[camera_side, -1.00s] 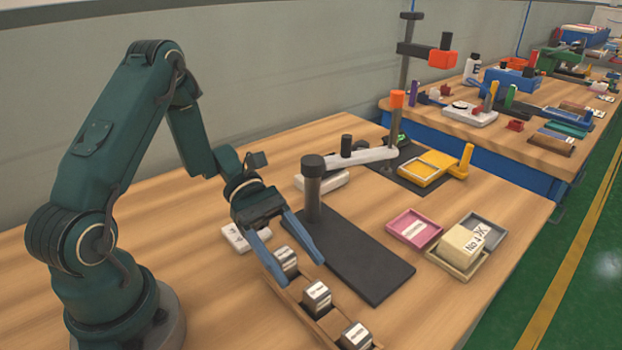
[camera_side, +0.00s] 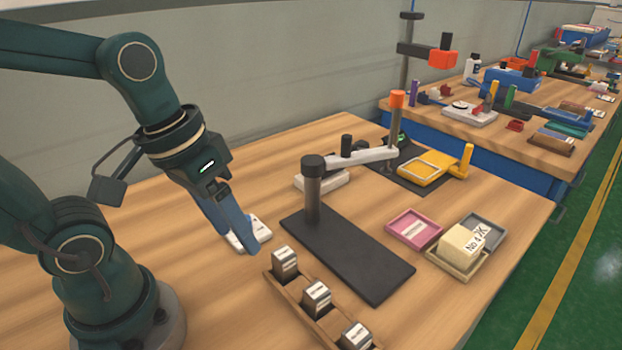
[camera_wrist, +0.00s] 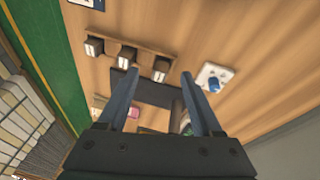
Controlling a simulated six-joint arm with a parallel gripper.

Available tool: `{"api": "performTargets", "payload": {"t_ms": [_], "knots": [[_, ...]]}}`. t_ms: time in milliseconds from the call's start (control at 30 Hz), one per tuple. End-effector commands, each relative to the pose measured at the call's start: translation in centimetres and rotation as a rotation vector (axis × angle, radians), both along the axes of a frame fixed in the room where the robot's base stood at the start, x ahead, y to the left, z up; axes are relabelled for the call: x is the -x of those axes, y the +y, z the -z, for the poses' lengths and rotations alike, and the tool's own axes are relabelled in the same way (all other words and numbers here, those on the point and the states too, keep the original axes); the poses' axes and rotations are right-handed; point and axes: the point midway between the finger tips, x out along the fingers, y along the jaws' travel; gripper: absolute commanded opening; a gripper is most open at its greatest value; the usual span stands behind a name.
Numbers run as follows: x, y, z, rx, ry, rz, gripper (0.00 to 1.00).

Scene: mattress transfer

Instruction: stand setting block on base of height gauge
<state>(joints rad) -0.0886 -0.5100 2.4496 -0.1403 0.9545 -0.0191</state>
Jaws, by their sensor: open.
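Three dark setting blocks with pale labelled faces stand in a wooden rack (camera_side: 297,309): a far block (camera_side: 285,262), a middle block (camera_side: 317,298) and a near block (camera_side: 356,336). The height gauge's flat black base (camera_side: 362,262) lies behind the rack, with a dark post (camera_side: 313,190) at its far left end. The base's top is bare. My gripper (camera_side: 252,247) is left of the rack, raised and tilted, its fingers overlapping in the side view. The wrist view shows the fingers (camera_wrist: 160,76) apart and empty, with the rack (camera_wrist: 150,47) beyond them.
A white plate (camera_side: 262,226) lies behind my fingers; in the wrist view it carries a blue knob (camera_wrist: 213,84). A pink tray (camera_side: 414,229), a tray with a cream block (camera_side: 460,245) and a yellow fixture (camera_side: 428,168) stand right of the base. The left tabletop is clear.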

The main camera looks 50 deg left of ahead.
Motion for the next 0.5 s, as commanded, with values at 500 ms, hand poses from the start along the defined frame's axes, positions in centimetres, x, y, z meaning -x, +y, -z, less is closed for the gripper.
{"api": "performTargets", "payload": {"t_ms": [500], "knots": [[0.1,1.0,-2.1,-0.156,-0.240,0.142,0.72]]}}
